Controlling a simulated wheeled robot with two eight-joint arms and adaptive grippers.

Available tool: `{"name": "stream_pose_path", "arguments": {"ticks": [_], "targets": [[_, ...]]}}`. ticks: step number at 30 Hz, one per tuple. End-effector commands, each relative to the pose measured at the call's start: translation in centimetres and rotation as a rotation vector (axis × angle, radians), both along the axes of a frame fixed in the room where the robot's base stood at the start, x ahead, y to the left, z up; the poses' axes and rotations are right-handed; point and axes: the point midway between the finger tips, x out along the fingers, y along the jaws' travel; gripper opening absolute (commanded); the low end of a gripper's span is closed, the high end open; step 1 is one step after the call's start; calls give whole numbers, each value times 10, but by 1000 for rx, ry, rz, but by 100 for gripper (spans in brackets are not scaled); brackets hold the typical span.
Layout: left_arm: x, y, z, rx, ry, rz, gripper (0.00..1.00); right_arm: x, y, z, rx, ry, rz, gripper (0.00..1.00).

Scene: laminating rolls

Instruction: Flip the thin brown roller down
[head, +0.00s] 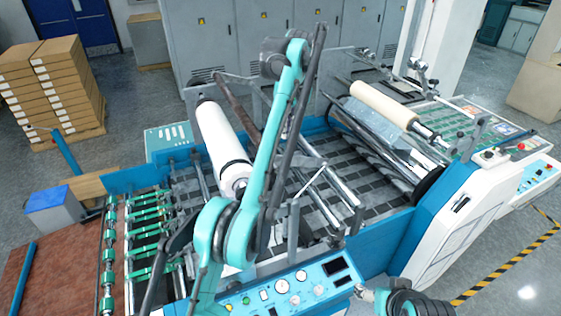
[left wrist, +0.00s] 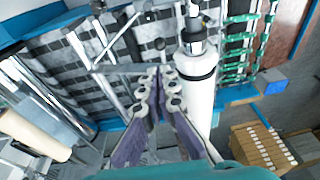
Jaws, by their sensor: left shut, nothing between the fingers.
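The thin brown roller (head: 235,109) shows in the head view as a slim, dark brown bar just right of the thick white roll (head: 221,141). It runs slantwise, and its lower part passes behind my left arm. My left gripper (head: 271,68) is high above the back of the machine, right of the brown roller and apart from it as far as I can tell. In the left wrist view the fingers (left wrist: 157,84) are together with nothing between them. The white roll (left wrist: 200,97) is to their right there; I cannot surely pick out the brown roller. My right gripper is not visible.
A cream roll (head: 384,103) lies at the machine's right. Metal bars (head: 316,190) cross the dark gridded bed. The control panel (head: 290,287) is at the front, grey cabinets (head: 225,45) stand behind, and stacked cartons (head: 55,90) are at the left.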

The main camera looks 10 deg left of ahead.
Motion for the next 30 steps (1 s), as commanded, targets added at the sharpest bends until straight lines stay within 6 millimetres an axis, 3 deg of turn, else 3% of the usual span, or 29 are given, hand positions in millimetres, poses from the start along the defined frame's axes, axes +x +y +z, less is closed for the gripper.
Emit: {"name": "stream_pose_path", "arguments": {"ticks": [5, 12, 15, 24, 30], "targets": [[2, 2, -13, 0, 0, 0, 0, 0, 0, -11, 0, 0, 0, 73], [8, 8, -60, 0, 0, 0, 0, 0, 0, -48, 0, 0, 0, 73], [11, 11, -79, 0, 0, 1, 0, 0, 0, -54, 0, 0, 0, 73], [18, 17, -122, 0, -1, 0, 0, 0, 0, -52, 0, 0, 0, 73], [20, 19, -135, 0, -1, -1, 0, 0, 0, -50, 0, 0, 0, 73]]}}
